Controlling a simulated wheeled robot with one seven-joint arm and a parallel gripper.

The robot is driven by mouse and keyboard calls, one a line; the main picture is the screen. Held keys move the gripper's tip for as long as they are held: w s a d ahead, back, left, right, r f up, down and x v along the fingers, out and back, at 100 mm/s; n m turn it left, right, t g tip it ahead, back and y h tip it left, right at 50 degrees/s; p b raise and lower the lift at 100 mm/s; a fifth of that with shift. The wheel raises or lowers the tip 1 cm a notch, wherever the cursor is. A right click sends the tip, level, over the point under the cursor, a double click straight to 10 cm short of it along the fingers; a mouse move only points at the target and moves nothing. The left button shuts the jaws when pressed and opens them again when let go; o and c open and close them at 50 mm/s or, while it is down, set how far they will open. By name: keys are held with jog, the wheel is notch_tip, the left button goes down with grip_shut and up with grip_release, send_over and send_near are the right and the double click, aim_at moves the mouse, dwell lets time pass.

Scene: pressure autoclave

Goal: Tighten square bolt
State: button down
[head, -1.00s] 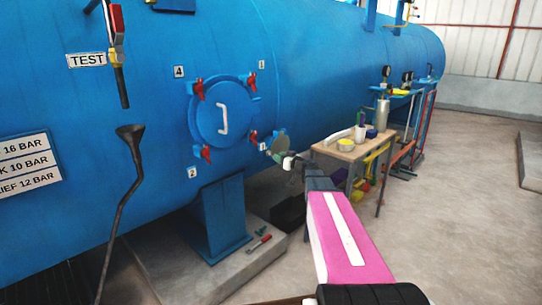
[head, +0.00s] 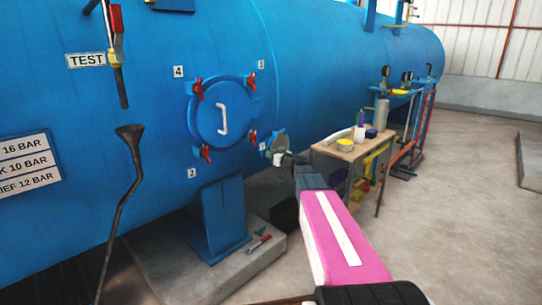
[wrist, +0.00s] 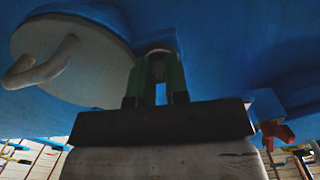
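My gripper (wrist: 160,65) is close to the blue vessel, its two dark green fingers apart with blue showing between them. A small pale round-edged thing (wrist: 158,48) is at the fingertips and may be the square bolt. Its shape is unclear, and I cannot tell whether the fingers touch it. A grey disc with a curved handle (wrist: 90,50) is left of the fingers. Label 1 is partly hidden there.
The blue hatch (head: 222,118) has a white handle and several red clamps. One red clamp (wrist: 277,134) shows right of my gripper. A bench (head: 343,153) with bottles and a yellow roll stands to the right. Tools lie on the concrete plinth (head: 240,268). Open floor is at right.

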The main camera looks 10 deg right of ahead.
jog(key=shift+m, duration=0.8)
jog(key=c, duration=1.4)
grip_release()
jog(key=v, duration=1.1)
jog(key=shift+w, duration=0.1)
